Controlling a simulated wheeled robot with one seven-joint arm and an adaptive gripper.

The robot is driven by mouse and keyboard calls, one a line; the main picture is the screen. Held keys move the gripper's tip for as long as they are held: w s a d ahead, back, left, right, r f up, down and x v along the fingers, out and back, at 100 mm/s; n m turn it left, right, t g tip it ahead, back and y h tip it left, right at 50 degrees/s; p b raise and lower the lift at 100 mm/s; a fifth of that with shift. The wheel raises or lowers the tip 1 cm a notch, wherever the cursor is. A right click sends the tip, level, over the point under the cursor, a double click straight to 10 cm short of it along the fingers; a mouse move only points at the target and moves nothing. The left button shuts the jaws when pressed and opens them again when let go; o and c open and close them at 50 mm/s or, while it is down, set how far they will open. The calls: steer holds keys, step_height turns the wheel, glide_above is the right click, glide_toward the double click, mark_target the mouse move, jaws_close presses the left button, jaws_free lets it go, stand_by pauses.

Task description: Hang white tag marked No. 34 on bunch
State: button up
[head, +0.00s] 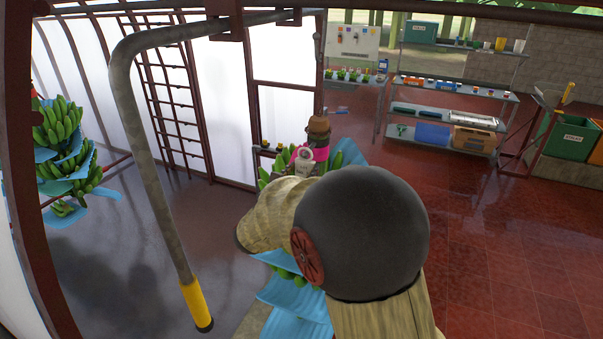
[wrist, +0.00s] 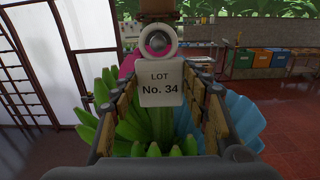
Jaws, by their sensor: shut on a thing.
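The white tag (wrist: 161,86), marked LOT No. 34, hangs upright between my fingertips in the wrist view. Its round white ring (wrist: 147,42) is above, with a grey round thing showing through it. I cannot tell whether the ring is around that thing or only in front of it. My gripper (wrist: 163,74) is shut on the tag. The bunch (wrist: 110,130) of green bananas is below and behind it. Its brown stem (wrist: 155,8) rises behind the ring, with a pink band (wrist: 127,64). In the head view the tag (head: 304,161) is before the stem (head: 319,128); my arm hides most of the bunch.
Blue sheets (wrist: 241,121) hang among the bananas. A bent grey pipe with a yellow end (head: 195,300) hangs at left in the head view. Another bunch (head: 60,125) hangs far left. Shelves (head: 450,90) stand at the back. The red floor (head: 500,260) at right is clear.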

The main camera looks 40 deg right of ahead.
mark_target(304, 171)
steer(key=shift+b+x, duration=0.65)
steer(key=shift+x, duration=0.9)
stand_by(0.9)
steer(key=shift+f+b, duration=0.35)
steer(key=shift+b, duration=0.15)
stand_by(0.6)
steer(key=o, duration=0.9)
steer(key=shift+o, duration=0.2)
steer(key=v, duration=1.1)
steer(key=shift+s+a, duration=0.15)
steer(key=shift+a, duration=0.25)
